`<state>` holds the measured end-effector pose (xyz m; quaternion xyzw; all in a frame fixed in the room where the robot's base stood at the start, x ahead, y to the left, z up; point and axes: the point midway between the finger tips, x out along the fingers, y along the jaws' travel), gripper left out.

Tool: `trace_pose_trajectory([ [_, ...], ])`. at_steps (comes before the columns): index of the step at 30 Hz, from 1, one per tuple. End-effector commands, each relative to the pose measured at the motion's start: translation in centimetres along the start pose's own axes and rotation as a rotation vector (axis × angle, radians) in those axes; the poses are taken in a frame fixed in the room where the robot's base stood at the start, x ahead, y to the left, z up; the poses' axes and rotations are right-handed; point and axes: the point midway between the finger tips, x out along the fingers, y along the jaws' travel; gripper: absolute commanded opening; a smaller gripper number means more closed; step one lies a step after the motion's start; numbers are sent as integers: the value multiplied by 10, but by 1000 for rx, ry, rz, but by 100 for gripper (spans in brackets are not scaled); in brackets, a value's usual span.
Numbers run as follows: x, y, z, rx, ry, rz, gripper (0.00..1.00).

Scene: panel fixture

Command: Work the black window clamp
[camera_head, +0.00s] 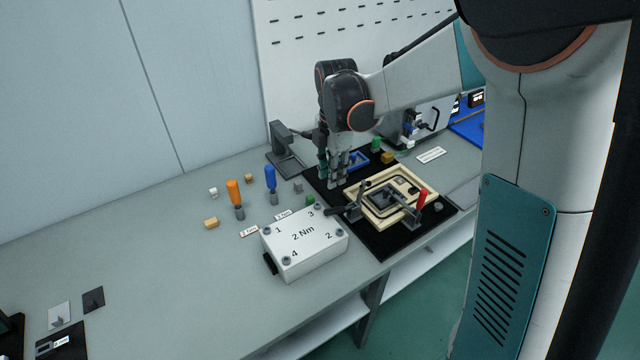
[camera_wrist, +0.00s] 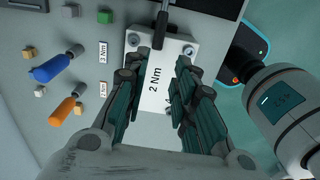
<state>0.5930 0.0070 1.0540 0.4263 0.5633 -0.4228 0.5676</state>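The black window clamp (camera_head: 346,211) sits at the left side of the beige window frame (camera_head: 374,214), its black handle reaching left toward the white box. In the wrist view a black clamp handle (camera_wrist: 161,24) shows at the top centre, beyond the fingertips. A second clamp with a red handle (camera_head: 421,199) stands at the frame's right. My gripper (camera_head: 334,183) points down behind the black clamp in the head view. In the wrist view my gripper (camera_wrist: 156,75) has its fingers spread apart with nothing between them. Whether the clamp is latched I cannot tell.
Orange (camera_head: 234,193) and blue (camera_head: 271,179) screwdrivers stand to the left among small blocks. A blue frame (camera_head: 358,158) lies on the black mat (camera_head: 385,247). The left table is mostly clear.

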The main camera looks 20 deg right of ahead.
Motion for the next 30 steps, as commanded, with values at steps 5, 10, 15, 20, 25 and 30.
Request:
trace_pose_trajectory([
  [5,11,3,1,-35,3,-11,25],
  [10,34,2,0,-33,3,-10,25],
  [15,68,2,0,-32,3,-10,25],
  [20,99,2,0,-32,3,-10,25],
  [25,125,2,0,-32,3,-9,25],
  [30,139,2,0,-32,3,-9,25],
])
